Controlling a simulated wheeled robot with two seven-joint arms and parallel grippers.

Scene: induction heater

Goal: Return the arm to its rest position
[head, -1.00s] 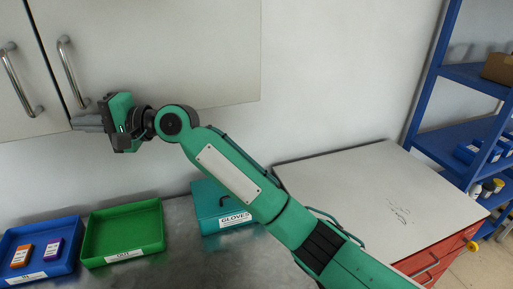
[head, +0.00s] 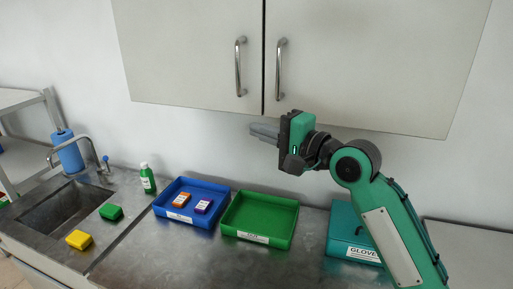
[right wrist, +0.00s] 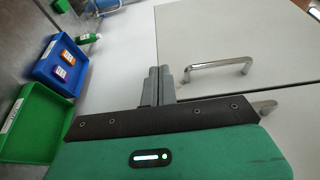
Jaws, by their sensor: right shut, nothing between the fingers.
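My right gripper (head: 264,132) is raised in front of the wall cabinet's lower edge, its fingers pointing left in the head view. In the right wrist view the two grey fingers (right wrist: 158,86) lie together with nothing between them. The right arm (head: 390,232) comes in from the lower right. My left gripper is in neither view.
The wall cabinet (head: 190,50) has two doors with metal handles, both shut. Below on the steel counter stand a blue tray (head: 168,213) with two small boxes, an empty green tray (head: 265,240) and a teal glove box (head: 340,236). A sink (head: 62,208) lies left.

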